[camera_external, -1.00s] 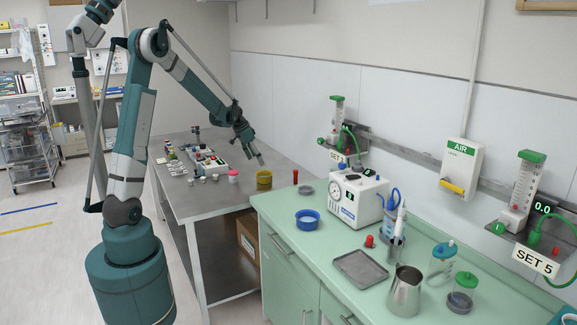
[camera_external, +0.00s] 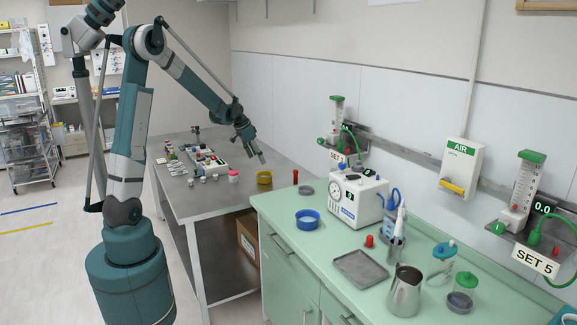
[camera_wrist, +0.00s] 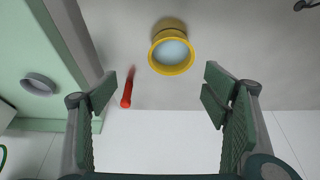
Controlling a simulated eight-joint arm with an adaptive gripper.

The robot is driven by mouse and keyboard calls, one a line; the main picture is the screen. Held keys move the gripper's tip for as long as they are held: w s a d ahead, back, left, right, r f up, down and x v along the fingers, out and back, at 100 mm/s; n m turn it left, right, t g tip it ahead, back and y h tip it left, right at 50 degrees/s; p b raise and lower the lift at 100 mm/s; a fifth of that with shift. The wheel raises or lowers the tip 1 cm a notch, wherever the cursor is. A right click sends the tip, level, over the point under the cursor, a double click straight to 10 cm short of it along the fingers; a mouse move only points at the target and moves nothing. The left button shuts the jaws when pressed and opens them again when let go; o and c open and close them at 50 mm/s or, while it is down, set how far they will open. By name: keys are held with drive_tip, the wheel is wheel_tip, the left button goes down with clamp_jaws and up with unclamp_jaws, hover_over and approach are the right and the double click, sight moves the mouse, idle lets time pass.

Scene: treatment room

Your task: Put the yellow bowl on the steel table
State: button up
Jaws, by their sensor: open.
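The yellow bowl (camera_external: 264,178) stands on the steel table (camera_external: 195,207), near the table's right edge beside the green counter. My gripper (camera_external: 262,158) is just above the bowl in the external view. In the wrist view its two fingers (camera_wrist: 160,98) are spread wide with nothing between them, and the bowl lies ahead of the fingertips. I cannot tell the exact height gap.
A blue bowl (camera_external: 307,218) and grey dish (camera_external: 306,190) are on the counter. A pink-lidded jar (camera_external: 233,175) stands left of the bowl.

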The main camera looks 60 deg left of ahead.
drive_tip(key=s+d+r, duration=0.4)
drive_tip(key=d, duration=0.4)
drive_tip(key=s+d+r, duration=0.3)
drive_tip(key=d+r, duration=0.2)
drive_tip(key=d, duration=0.4)
drive_tip(key=s+d+r, duration=0.4)
drive_tip(key=d, duration=0.4)
drive_tip(key=s+d+t, duration=0.2)
drive_tip(key=s+d, duration=1.4)
drive_tip(key=s, duration=0.3)
drive_tip(key=shift+s+d+f+t, duration=0.25)
drive_tip(key=shift+s+f+t, duration=0.05)
drive_tip(key=shift+f, duration=0.1)
